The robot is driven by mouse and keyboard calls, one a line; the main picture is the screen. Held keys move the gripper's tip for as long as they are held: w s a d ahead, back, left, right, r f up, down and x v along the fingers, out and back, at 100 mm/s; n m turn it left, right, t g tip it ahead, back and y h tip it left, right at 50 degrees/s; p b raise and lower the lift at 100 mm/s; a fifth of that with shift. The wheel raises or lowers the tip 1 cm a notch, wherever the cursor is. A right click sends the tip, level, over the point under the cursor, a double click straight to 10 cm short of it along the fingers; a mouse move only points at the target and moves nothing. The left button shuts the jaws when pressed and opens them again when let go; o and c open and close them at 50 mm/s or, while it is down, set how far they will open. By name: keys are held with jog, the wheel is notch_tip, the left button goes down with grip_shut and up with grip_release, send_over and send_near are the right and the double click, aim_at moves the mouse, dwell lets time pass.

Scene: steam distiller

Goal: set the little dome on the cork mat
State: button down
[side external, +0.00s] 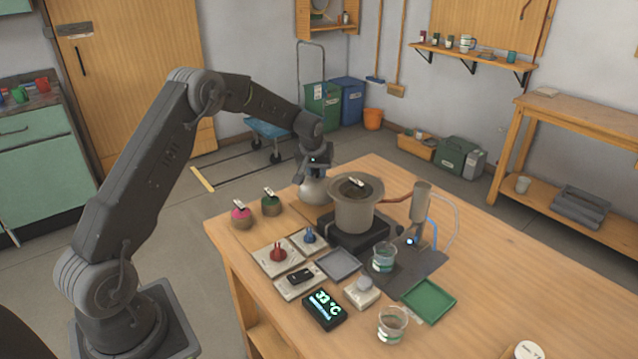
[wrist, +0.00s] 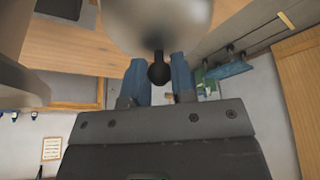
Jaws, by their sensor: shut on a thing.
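The little dome (side external: 313,191) is a pale metal cap at the far left edge of the table, behind and left of the pot. In the wrist view the dome (wrist: 157,22) fills the top, with its black knob (wrist: 158,72) between the two fingertips. My gripper (side external: 314,172) is shut on that knob, above the dome; its fingers (wrist: 159,80) show in the wrist view. I cannot tell whether the dome touches the table. I cannot make out the cork mat; it may be hidden.
A wide-rimmed pot (side external: 355,213) stands on a black burner (side external: 352,238) close right of the dome. Pink (side external: 241,217) and green (side external: 271,205) jars stand to the left. Switches, a temperature display (side external: 324,308), glasses and a green tray (side external: 428,299) crowd the front.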

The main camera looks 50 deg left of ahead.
aim_at(319, 179)
jog(key=shift+w+d+f, duration=0.2)
jog(key=shift+w+f, duration=0.05)
jog(key=shift+f, duration=1.85)
jog(key=shift+f, duration=0.1)
jog(key=c, duration=0.9)
grip_release()
jog(key=shift+f, duration=0.1)
jog(key=shift+c, duration=0.2)
